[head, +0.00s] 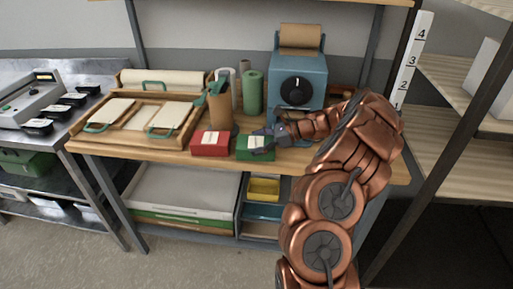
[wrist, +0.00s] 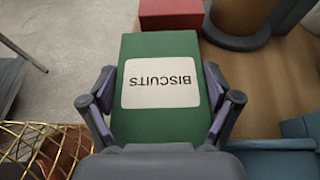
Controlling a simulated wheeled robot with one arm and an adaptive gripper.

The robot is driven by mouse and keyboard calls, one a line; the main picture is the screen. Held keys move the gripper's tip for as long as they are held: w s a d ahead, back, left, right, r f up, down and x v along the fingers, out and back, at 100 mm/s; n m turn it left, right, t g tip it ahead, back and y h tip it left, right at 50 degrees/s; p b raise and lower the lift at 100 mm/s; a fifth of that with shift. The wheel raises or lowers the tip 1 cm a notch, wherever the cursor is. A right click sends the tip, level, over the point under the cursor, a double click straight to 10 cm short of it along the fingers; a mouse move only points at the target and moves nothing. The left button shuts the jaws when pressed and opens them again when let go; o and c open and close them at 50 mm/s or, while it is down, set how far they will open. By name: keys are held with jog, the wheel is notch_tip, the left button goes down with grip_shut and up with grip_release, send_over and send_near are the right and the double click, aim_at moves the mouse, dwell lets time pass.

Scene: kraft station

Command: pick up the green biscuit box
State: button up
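The green biscuit box (head: 256,147) stands on the wooden worktop near its front edge, in the head view. In the wrist view the green biscuit box (wrist: 162,80) shows from above, with a white label reading BISCUITS upside down. My gripper (head: 268,137) is over the box, coming in from the right. In the wrist view the fingers of my gripper (wrist: 160,72) lie on either side of the box, close to its long sides. I cannot tell whether they touch or press on it. The lower parts of the fingertips are hidden.
A red box (head: 210,143) stands just left of the green one; it also shows in the wrist view (wrist: 170,14). A brown cylinder (head: 220,108), a green roll (head: 252,92) and a blue machine (head: 298,82) stand behind. Wooden trays (head: 140,117) fill the left.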

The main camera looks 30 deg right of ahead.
jog(key=c, duration=0.6)
